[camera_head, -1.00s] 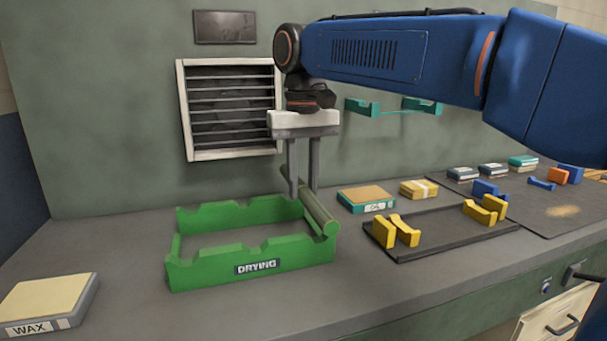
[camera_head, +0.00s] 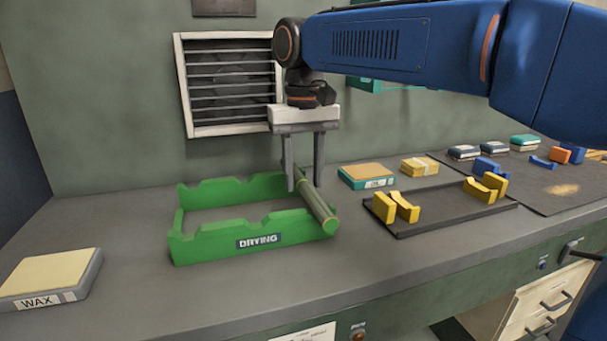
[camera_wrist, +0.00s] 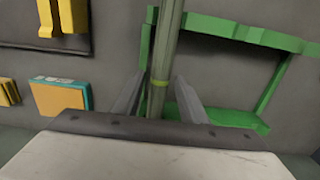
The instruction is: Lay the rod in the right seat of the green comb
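The olive-green rod (camera_head: 317,207) lies across the right end of the green comb (camera_head: 205,248), labelled DRYING. Its near end shows at the front rail's right seat, overhanging the front; the far contact is hidden behind my gripper. My gripper (camera_head: 304,188) points down, with one finger on each side of the rod. The fingers stand apart, and in the wrist view there are narrow gaps between the fingers and the rod (camera_wrist: 165,50). The comb (camera_wrist: 245,32) also shows there. The left and middle seats of the comb are empty.
A dark tray (camera_head: 440,221) with yellow cradles stands right of the comb. A teal-and-tan block (camera_head: 367,175) and a yellow block (camera_head: 419,166) lie behind it. A WAX block (camera_head: 50,278) lies at front left. The bench between it and the comb is clear.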

